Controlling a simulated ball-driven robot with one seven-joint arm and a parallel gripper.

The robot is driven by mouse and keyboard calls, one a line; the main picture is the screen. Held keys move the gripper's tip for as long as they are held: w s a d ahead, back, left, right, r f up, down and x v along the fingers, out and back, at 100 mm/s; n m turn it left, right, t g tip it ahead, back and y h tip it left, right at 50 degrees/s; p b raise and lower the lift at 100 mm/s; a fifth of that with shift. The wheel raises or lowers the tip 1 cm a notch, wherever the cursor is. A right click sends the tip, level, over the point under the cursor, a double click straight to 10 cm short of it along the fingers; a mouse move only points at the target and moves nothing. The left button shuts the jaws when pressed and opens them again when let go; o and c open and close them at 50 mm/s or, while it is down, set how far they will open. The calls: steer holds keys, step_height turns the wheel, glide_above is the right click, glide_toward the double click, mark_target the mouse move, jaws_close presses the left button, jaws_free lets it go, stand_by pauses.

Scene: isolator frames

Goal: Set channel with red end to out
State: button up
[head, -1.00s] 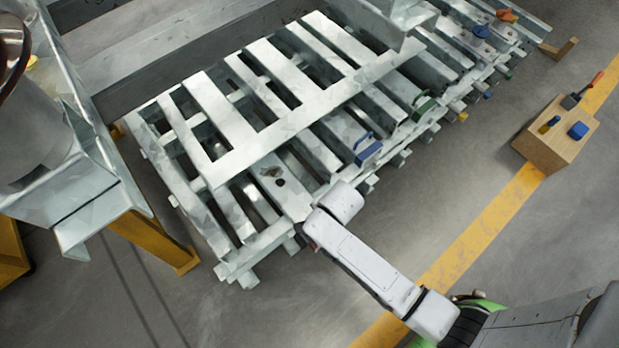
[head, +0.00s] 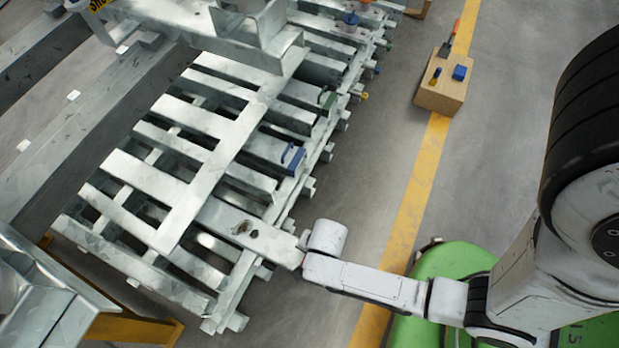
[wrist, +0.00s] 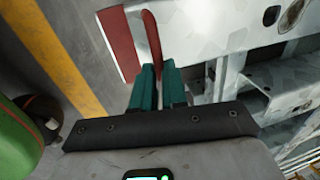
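In the wrist view, the channel with the red end (wrist: 118,45) lies just past my fingers, its grey metal top running off to the right. An upright red handle (wrist: 152,38) stands at that end. My gripper (wrist: 158,76) has its two teal fingers close together on either side of the handle and looks shut on it. In the head view, this channel (head: 222,219) has a dark hole in its top and reaches past the front rail. Its red end and my fingers are hidden there behind my wrist.
Beside it is a channel with a blue handle (head: 292,157), then one with a green handle (head: 327,101). A metal beam (head: 95,110) crosses behind the rack. A wooden box (head: 441,93) stands on the floor at right. The floor between rack and yellow line is open.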

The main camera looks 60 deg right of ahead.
steer(key=o, duration=0.5)
steer(key=shift+s, duration=0.1)
steer(key=r+p, duration=0.1)
steer(key=r, duration=0.2)
steer(key=s+r+p, duration=0.1)
steer(key=r+p, duration=0.1)
steer(key=r, duration=0.2)
steer(key=s+r+p, duration=0.1)
steer(key=r, duration=0.2)
steer(key=shift+r, duration=0.3)
steer(key=d+r+n+p, duration=0.2)
steer(key=r+n+p, duration=0.3)
steer(key=r, duration=0.6)
steer(key=d+r+n+p, duration=0.2)
steer(key=r+n+p, duration=0.4)
steer(key=r, duration=0.5)
steer(key=w+d+r+n+g+p, duration=0.1)
steer(key=d+r+n+p, duration=0.1)
steer(key=r+n+p, duration=0.4)
step_height(320, 180, up, 5)
steer(key=shift+w+r+n, duration=0.1)
steer(key=shift+n, duration=0.2)
